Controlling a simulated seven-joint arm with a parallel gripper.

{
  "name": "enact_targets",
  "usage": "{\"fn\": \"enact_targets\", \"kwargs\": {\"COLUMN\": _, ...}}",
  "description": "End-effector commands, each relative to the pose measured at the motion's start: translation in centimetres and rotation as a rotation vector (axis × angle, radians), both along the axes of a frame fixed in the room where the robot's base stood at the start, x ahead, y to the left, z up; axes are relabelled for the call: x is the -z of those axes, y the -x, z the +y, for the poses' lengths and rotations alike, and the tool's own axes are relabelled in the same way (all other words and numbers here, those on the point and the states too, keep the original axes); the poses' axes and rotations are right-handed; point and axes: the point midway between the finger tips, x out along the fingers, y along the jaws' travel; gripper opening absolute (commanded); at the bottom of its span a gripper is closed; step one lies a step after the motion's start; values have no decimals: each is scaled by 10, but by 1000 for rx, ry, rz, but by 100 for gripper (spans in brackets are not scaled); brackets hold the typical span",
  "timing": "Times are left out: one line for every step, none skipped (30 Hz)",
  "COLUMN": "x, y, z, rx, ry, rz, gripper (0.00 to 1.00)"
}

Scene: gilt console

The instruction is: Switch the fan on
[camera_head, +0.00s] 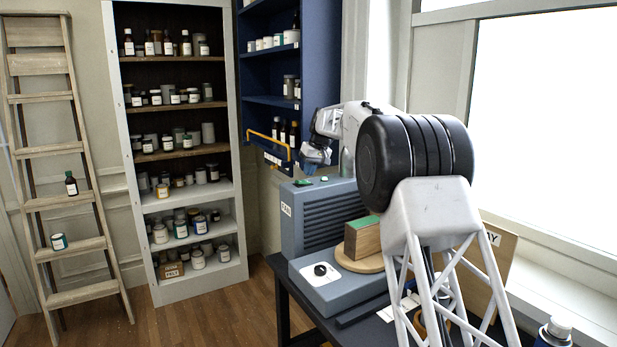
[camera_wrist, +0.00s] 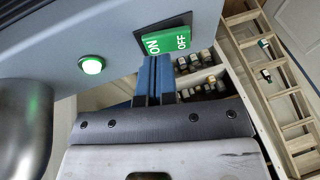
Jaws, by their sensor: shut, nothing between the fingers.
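The fan (camera_head: 319,220) is a blue-grey slatted box labelled FAN on the dark table. On its top sits a green rocker switch (camera_wrist: 166,41) marked ON and OFF; it also shows small in the head view (camera_head: 303,182). A round green lamp (camera_wrist: 92,65) beside it looks lit. My gripper (camera_wrist: 155,60) is shut and empty, its blue fingertips at the ON side of the switch. I cannot tell whether they touch it or which side is pressed down. In the head view my gripper (camera_head: 316,155) is just above the fan's top.
A grey-blue unit with a black knob (camera_head: 320,270) stands in front of the fan. A wood block with a green top (camera_head: 362,238) sits on a round board (camera_head: 360,262). A blue wall shelf (camera_head: 268,95) with a yellow rail (camera_head: 268,138) is close behind my gripper.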

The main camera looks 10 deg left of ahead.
Motion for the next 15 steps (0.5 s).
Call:
{"fn": "enact_targets", "kwargs": {"x": -8, "y": -1, "z": -2, "rx": 0, "ry": -1, "rz": -1, "gripper": 0}}
{"fn": "enact_targets", "kwargs": {"x": -13, "y": -2, "z": -3, "rx": 0, "ry": -1, "rz": -2, "gripper": 0}}
{"fn": "enact_targets", "kwargs": {"x": -20, "y": -2, "z": -6, "rx": 1, "ry": -1, "rz": -3, "gripper": 0}}
{"fn": "enact_targets", "kwargs": {"x": -24, "y": -2, "z": -8, "rx": 1, "ry": -1, "rz": -3, "gripper": 0}}
{"fn": "enact_targets", "kwargs": {"x": -29, "y": -2, "z": -10, "rx": 1, "ry": -1, "rz": -2, "gripper": 0}}
{"fn": "enact_targets", "kwargs": {"x": -36, "y": -2, "z": -13, "rx": 1, "ry": -1, "rz": -3, "gripper": 0}}
{"fn": "enact_targets", "kwargs": {"x": -41, "y": -2, "z": -16, "rx": 1, "ry": -1, "rz": -4, "gripper": 0}}
{"fn": "enact_targets", "kwargs": {"x": -47, "y": -2, "z": -18, "rx": 0, "ry": -1, "rz": -4, "gripper": 0}}
{"fn": "enact_targets", "kwargs": {"x": -53, "y": -2, "z": -21, "rx": 0, "ry": -1, "rz": -4, "gripper": 0}}
{"fn": "enact_targets", "kwargs": {"x": -58, "y": -2, "z": -23, "rx": 0, "ry": -1, "rz": -4, "gripper": 0}}
{"fn": "enact_targets", "kwargs": {"x": -63, "y": -2, "z": -25, "rx": 1, "ry": -1, "rz": -4, "gripper": 0}}
{"fn": "enact_targets", "kwargs": {"x": -69, "y": -2, "z": -28, "rx": 1, "ry": -2, "rz": -5, "gripper": 0}}
{"fn": "enact_targets", "kwargs": {"x": -73, "y": -3, "z": -30, "rx": 1, "ry": -1, "rz": -4, "gripper": 0}}
{"fn": "enact_targets", "kwargs": {"x": -77, "y": -3, "z": -32, "rx": 1, "ry": -1, "rz": -4, "gripper": 0}}
{"fn": "enact_targets", "kwargs": {"x": -82, "y": -3, "z": -35, "rx": 1, "ry": -1, "rz": -4, "gripper": 0}}
